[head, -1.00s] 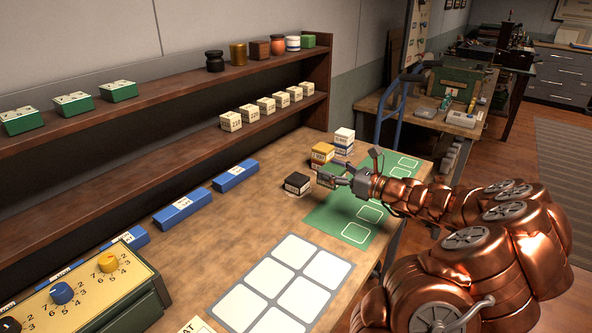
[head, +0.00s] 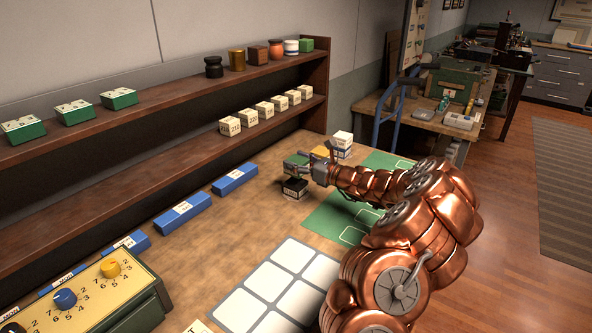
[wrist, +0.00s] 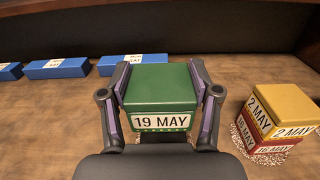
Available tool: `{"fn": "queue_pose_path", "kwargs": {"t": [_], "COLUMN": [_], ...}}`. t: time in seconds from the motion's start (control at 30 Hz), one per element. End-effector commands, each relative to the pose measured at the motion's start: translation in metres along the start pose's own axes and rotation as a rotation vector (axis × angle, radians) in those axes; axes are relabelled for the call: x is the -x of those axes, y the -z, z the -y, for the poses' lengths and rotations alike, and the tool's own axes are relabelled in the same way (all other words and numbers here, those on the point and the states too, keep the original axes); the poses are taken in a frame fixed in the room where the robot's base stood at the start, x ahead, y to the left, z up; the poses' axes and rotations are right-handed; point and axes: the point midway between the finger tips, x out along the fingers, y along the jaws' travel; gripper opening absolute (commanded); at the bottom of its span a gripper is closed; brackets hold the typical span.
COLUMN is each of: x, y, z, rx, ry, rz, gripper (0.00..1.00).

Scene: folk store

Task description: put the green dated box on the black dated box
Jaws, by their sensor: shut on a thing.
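The green dated box (wrist: 162,88), labelled "19 MAY", is between the two fingers of my gripper (wrist: 160,95) in the wrist view. My gripper is shut on it. In the head view the green box (head: 296,161) is directly above the black dated box (head: 295,188), which stands on the table. I cannot tell whether the two boxes touch. The black box is hidden in the wrist view.
A yellow "2 MAY" box (wrist: 284,108) sits on a red box (wrist: 268,146) at right in the wrist view. A white-topped stack (head: 342,142) stands behind my gripper. Blue blocks (head: 234,177) line the shelf side. A green mat (head: 338,217) lies in front.

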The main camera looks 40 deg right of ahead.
Motion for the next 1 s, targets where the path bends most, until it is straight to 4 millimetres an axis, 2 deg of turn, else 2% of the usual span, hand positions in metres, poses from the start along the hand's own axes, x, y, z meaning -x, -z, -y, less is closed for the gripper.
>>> {"fn": "queue_pose_path", "kwargs": {"t": [0.07,0.37,0.8,0.83,1.0], "x": [-0.007,-0.005,-0.005,-0.005,-0.005], "y": [0.001,0.033,0.040,0.039,0.039], "z": [0.001,0.001,0.001,0.001,0.001], "rx": [0.000,-0.001,0.001,0.001,0.001], "ry": [-0.001,0.000,0.000,0.000,0.000], "rz": [-0.001,-0.002,-0.001,-0.001,-0.001], "gripper": [0.25,0.25,0.25,0.65,0.83]}}
